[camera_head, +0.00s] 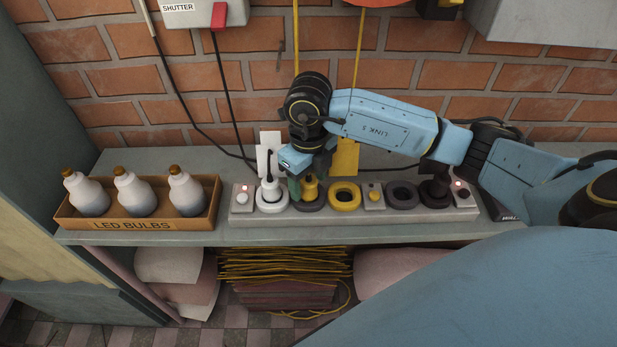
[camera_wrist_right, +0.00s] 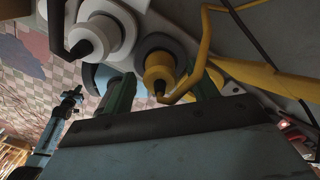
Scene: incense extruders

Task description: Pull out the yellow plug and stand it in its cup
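The yellow plug (camera_head: 309,187) stands upright in a dark round socket (camera_head: 309,206) on the grey power strip (camera_head: 325,215). An empty yellow ring-shaped cup (camera_head: 345,188) is just to its right. My right gripper (camera_head: 300,183) points down at the plug, with green fingers. In the right wrist view, the plug (camera_wrist_right: 158,70) lies between the two fingers (camera_wrist_right: 162,88), with a gap on either side; the gripper is open. My left gripper is not in the head view.
A white plug (camera_head: 269,190) stands close on the left, a black plug (camera_head: 435,190) further right. An empty black cup (camera_head: 403,188) and a yellow button (camera_head: 374,192) lie between. A bulb tray (camera_head: 135,224) is at left. Cables hang before the brick wall.

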